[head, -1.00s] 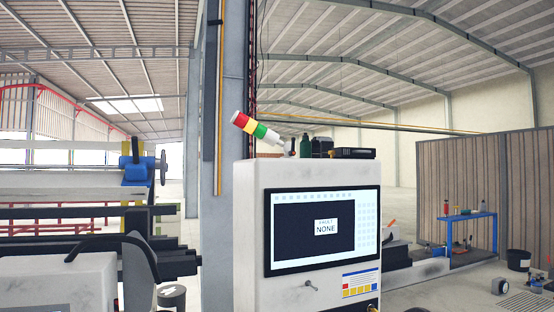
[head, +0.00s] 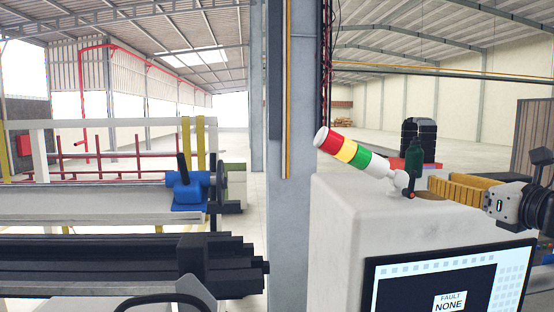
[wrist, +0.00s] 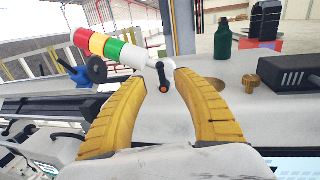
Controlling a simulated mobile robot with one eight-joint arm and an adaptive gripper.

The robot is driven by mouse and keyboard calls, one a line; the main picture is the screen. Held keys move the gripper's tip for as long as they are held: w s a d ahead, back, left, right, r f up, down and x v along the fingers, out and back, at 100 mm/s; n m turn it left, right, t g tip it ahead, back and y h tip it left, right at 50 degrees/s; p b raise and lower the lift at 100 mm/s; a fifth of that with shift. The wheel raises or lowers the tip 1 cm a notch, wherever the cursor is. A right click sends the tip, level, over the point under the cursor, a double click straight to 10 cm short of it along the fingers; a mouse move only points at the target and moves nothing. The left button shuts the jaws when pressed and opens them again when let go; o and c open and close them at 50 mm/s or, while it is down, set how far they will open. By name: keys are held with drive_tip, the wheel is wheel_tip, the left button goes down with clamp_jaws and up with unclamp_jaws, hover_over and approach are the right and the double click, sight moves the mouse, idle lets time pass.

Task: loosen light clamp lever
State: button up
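The stack light (head: 350,152), with red, yellow, green and white bands, tilts to the left on top of the white cabinet. Its small black clamp lever (head: 409,185) is at the light's lower end; in the wrist view the lever (wrist: 164,77) has an orange-red spot at its end. My gripper (head: 433,188) reaches in from the right over the cabinet top, its yellow fingers pointing at the lever. In the wrist view my gripper (wrist: 161,80) is open, with the lever between the fingertips in the picture. A gap shows on both sides; I cannot tell the depth.
The white cabinet (head: 340,230) carries a screen (head: 450,285) reading FAULT NONE. A green bottle (head: 414,158) and black containers (head: 427,138) stand behind the lever. In the wrist view a brass knob (wrist: 251,82) and a black box (wrist: 290,74) are at right.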

sight(413, 174)
drive_tip(key=p+x, duration=0.2)
drive_tip(key=x, duration=0.7)
drive_tip(key=shift+w+f, duration=0.1)
drive_tip(key=shift+w, duration=0.05)
clamp_jaws()
